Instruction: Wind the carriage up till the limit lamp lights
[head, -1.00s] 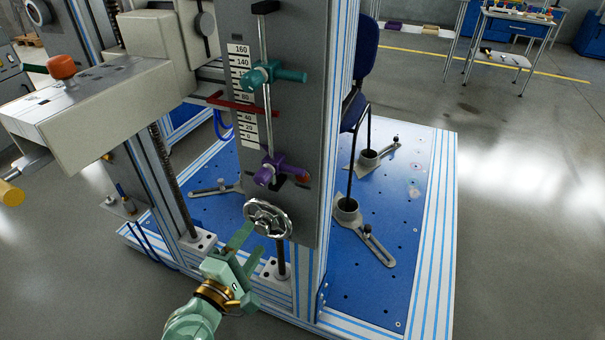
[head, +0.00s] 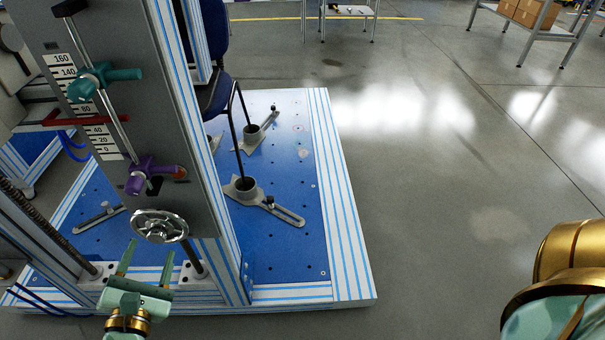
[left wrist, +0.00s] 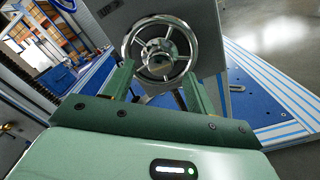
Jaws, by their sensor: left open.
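The chrome handwheel (head: 160,226) sits low on the grey column, and it also shows in the left wrist view (left wrist: 133,42). My left gripper (head: 148,256) is open just below and in front of it. In the left wrist view its fingers (left wrist: 157,85) point at the wheel from both sides of the lower rim; I cannot tell whether they touch it. The carriage's red pointer (head: 92,120) stands a little above the 40 mark of the scale (head: 62,72). A small dull orange-red round part (head: 180,174), possibly the lamp, looks unlit beside the purple clamp (head: 145,176). My right gripper is not in view.
A teal clamp (head: 105,77) sits on the rod above the purple one. A lead screw (head: 50,228) runs at left. The floor at right is clear.

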